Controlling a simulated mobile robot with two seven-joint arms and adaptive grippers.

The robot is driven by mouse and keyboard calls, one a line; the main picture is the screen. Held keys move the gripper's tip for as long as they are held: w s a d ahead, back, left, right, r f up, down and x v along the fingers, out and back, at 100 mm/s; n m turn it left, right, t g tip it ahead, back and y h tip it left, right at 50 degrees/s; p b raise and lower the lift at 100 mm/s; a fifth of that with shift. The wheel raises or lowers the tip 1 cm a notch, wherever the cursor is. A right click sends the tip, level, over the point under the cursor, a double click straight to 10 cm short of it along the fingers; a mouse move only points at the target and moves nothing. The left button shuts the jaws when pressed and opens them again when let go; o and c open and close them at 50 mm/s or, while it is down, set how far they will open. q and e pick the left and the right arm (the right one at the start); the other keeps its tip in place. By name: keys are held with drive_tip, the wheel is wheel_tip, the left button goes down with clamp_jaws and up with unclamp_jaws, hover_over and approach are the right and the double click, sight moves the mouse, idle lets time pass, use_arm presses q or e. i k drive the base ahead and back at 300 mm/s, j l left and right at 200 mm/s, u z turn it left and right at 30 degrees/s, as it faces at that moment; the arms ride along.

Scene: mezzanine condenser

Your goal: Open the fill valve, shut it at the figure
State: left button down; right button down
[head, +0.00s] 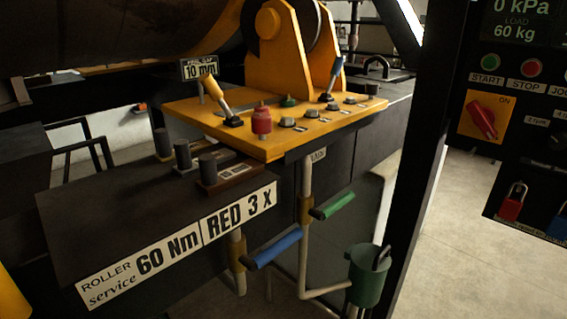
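No label that I can read names the fill valve. Two lever handles sit on pale pipes below the yellow panel: a green handle (338,205) and a blue handle (277,247). Both stick out up and to the right from brass-coloured bodies. I cannot tell from this view whether either valve is open. Neither of my grippers is in view.
The yellow panel (270,146) carries a yellow lever, a blue lever, a red knob and several buttons. A green pot (368,277) hangs by the lower pipe. A dark post (418,150) stands before the control board (515,130). Floor at right is clear.

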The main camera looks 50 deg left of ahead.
sight(256, 263)
drive_tip(key=u, duration=1.45)
